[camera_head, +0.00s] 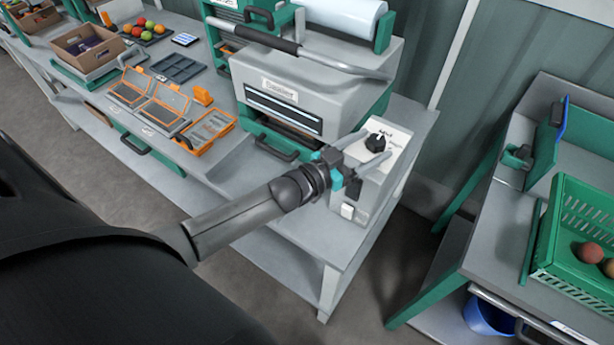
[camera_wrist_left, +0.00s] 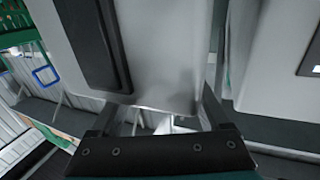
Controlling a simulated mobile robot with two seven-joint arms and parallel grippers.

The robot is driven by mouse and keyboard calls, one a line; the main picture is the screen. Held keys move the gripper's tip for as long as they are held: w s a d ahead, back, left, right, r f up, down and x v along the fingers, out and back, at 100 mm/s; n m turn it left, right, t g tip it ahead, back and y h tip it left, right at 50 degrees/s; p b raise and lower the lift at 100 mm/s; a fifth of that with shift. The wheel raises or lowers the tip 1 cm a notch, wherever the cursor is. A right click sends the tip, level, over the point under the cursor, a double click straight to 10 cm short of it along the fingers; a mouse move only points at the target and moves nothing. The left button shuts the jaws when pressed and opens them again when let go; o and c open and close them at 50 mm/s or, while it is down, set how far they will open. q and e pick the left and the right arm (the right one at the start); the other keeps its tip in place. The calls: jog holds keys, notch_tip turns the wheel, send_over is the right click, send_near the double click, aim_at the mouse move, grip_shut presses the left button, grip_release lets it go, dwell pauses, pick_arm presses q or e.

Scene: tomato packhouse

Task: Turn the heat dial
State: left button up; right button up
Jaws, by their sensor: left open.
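The heat dial (camera_head: 376,143) is a small black knob on the white, marked top face of a grey control box (camera_head: 371,190) at the right end of the bench. My left gripper (camera_head: 373,147) comes in from the left over this box, with its fingers open. In the head view its two fingertips lie on either side of the dial; I cannot tell whether they touch it. In the left wrist view the gripper (camera_wrist_left: 160,118) shows at the bottom in front of pale grey surfaces, and I cannot make out the dial there. My right gripper is not in view.
A grey sealing machine (camera_head: 290,75) with a handle bar and film roll (camera_head: 345,15) stands just left of the control box. Orange-framed trays (camera_head: 150,100) lie farther left. A green crate (camera_head: 585,215) with tomatoes sits on a separate bench at right, across a floor gap.

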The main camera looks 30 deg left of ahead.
pick_arm(q)
jog(key=shift+s+d+n+t+y+p, duration=0.15)
jog(key=shift+n+t+y, duration=0.15)
jog(key=shift+n+y, duration=0.6)
jog(key=shift+d+n+t+y+p, duration=0.15)
jog(key=shift+n+t+y, duration=0.25)
jog(key=shift+y, duration=0.8)
jog(key=s+a, duration=0.3)
jog(key=s, duration=1.2)
jog(key=s+f+g+y+b, duration=0.1)
jog(key=f+g, duration=0.4)
jog(key=f, duration=0.5)
jog(key=s+d+f+g+y+b, duration=0.1)
jog(key=s+f+g+b, duration=0.2)
jog(key=f, duration=0.7)
jog(key=shift+s+f+g+b, duration=0.35)
jog(key=shift+s+g, duration=0.9)
jog(key=shift+g, duration=0.55)
jog(key=shift+d+f, duration=0.1)
